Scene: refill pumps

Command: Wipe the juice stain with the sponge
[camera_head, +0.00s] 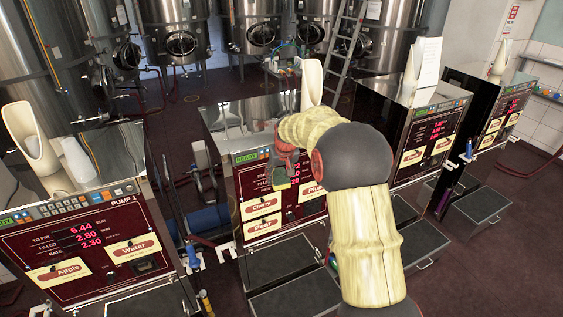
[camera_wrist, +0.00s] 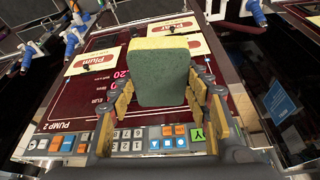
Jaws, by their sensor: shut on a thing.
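My gripper (camera_head: 282,166) is in front of the upper panel of the middle pump in the head view. It is shut on a sponge (camera_head: 280,178), which shows small and partly covered by the gripper. In the wrist view the sponge (camera_wrist: 160,72) is a thick block with a dark green face and a yellow edge, held between the fingers of my gripper (camera_wrist: 163,96). Behind it is the dark red panel of pump 2 (camera_wrist: 75,103). I cannot tell whether the sponge touches the panel. I cannot make out a juice stain in either view; my arm and the sponge hide part of the panel.
Pump 1 (camera_head: 85,240) stands at the left, with two more pumps at the right. A blue nozzle (camera_wrist: 72,40) hangs beside pump 2. Metal drip trays (camera_head: 295,295) jut out below the panels. Steel tanks (camera_head: 180,30) and a ladder (camera_head: 345,50) stand behind.

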